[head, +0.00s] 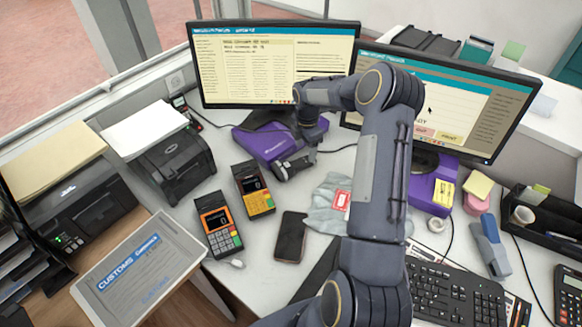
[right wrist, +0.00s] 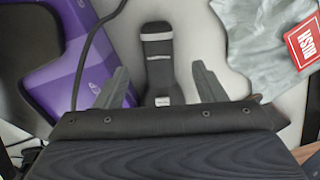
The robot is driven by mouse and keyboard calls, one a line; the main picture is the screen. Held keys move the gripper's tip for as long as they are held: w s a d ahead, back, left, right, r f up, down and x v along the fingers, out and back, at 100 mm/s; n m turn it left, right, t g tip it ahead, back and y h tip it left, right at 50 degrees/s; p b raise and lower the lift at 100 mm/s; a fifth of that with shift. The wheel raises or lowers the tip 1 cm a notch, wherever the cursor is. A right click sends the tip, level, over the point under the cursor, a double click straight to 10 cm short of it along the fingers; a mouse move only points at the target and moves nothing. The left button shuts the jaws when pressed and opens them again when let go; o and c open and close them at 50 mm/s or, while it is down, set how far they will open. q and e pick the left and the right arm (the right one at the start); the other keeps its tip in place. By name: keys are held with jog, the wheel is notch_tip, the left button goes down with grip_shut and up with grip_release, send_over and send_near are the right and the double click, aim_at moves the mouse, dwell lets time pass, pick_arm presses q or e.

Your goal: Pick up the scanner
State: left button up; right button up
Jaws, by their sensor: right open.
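The scanner (right wrist: 158,58) is a dark grey and black handheld device with pale bands. In the right wrist view it lies between the two spread fingers of my right gripper (right wrist: 160,78), with a gap on each side. Its lower end is close to the gripper body. In the head view my right gripper (head: 290,164) is low over the counter, between the purple stand and the grey bag. There I cannot clearly tell the scanner from the dark gripper. My left gripper is not in view.
The purple stand (right wrist: 62,60) and a dark cable (right wrist: 92,45) are on the left in the wrist view. A grey bag (right wrist: 258,50) with a red RUSH label lies on the right. Card terminals (head: 218,226), a phone (head: 290,237) and monitors (head: 270,65) stand around.

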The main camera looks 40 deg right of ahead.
aim_at(302, 160)
jog(key=f, duration=0.4)
jog(key=f+p, duration=0.1)
jog(key=f, duration=0.1)
jog(key=shift+w+a, duration=0.15)
jog(key=shift+a, duration=0.15)
jog(key=shift+r, duration=0.1)
jog(key=c, duration=1.1)
jog(key=shift+c, duration=0.4)
jog(key=shift+r, duration=0.1)
